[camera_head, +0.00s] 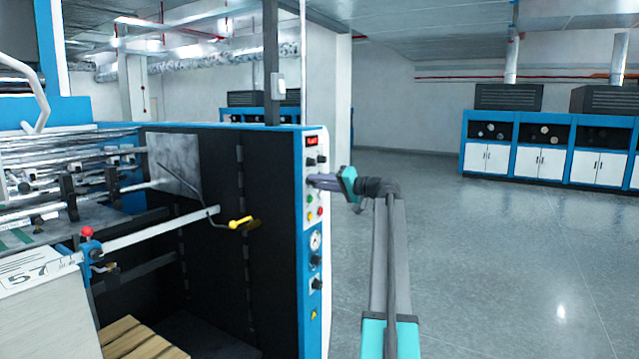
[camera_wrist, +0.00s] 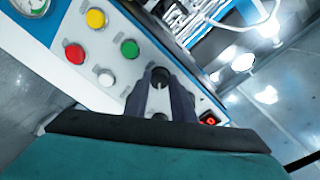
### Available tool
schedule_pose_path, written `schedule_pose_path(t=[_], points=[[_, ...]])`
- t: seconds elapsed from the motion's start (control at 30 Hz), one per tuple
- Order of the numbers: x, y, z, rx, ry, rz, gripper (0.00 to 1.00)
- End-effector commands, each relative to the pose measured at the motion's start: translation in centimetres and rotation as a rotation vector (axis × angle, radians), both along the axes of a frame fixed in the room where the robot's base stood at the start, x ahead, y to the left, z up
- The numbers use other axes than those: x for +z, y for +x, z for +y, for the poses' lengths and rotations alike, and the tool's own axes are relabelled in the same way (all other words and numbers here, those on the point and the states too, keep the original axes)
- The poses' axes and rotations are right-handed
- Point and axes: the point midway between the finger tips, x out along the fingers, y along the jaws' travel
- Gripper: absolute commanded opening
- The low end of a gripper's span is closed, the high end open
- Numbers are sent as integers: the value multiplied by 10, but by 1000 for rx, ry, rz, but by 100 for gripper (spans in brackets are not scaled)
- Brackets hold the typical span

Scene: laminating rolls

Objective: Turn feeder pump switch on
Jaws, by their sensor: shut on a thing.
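My gripper (camera_head: 314,180) reaches from the right to the white control panel (camera_head: 312,245) on the end of the blue and black machine. In the wrist view my gripper's dark fingers (camera_wrist: 160,82) are closed around a small black knob (camera_wrist: 161,77), one finger on each side. A second black knob (camera_wrist: 159,117) shows between the fingers, closer to the palm. In the head view the fingers hide the gripped knob. No label is readable, so I cannot tell from the lettering which knob is the feeder pump switch.
The panel has a red display (camera_head: 312,141), yellow (camera_wrist: 95,18), green (camera_wrist: 130,48), red (camera_wrist: 75,54) and white buttons, and a gauge (camera_head: 315,240). A yellow-handled lever (camera_head: 241,222) sticks out left of the panel. Open floor (camera_head: 500,260) lies to the right.

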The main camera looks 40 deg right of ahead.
Motion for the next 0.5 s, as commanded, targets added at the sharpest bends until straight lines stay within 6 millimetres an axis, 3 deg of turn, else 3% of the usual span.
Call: schedule_pose_path(t=[0.5], points=[[0, 0, -1, -1, 242, 59, 0]])
